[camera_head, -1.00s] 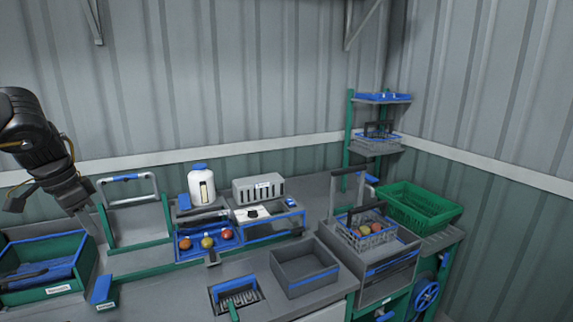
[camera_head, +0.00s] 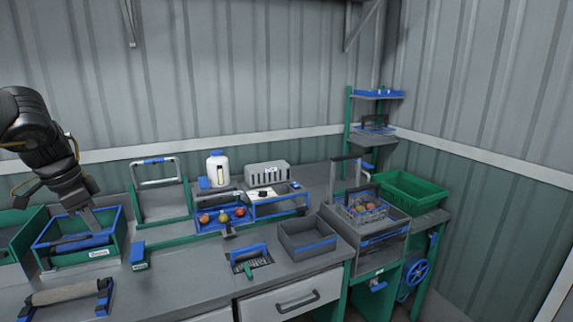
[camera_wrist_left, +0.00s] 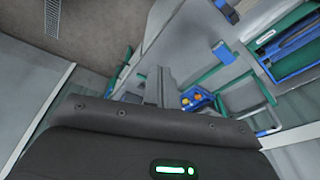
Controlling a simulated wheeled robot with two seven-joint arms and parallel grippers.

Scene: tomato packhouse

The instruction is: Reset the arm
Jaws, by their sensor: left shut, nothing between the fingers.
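My left gripper (camera_head: 90,217) hangs from the black arm at the left of the head view, fingers pointing down and shut with nothing between them. In the picture its tips overlap the far side of a green bin with a blue rim (camera_head: 122,232); I cannot tell how high above it they are. In the left wrist view the dark gripper body with a green light fills the lower part, and the grey fingers (camera_wrist_left: 160,88) show beyond it. My right gripper is in no view.
A blue tray (camera_head: 203,230) with tomatoes, a white bottle (camera_head: 217,170) and a grey box (camera_head: 283,240) stand on the bench. A wire basket (camera_head: 362,218) with produce and a green crate (camera_head: 388,188) are at the right.

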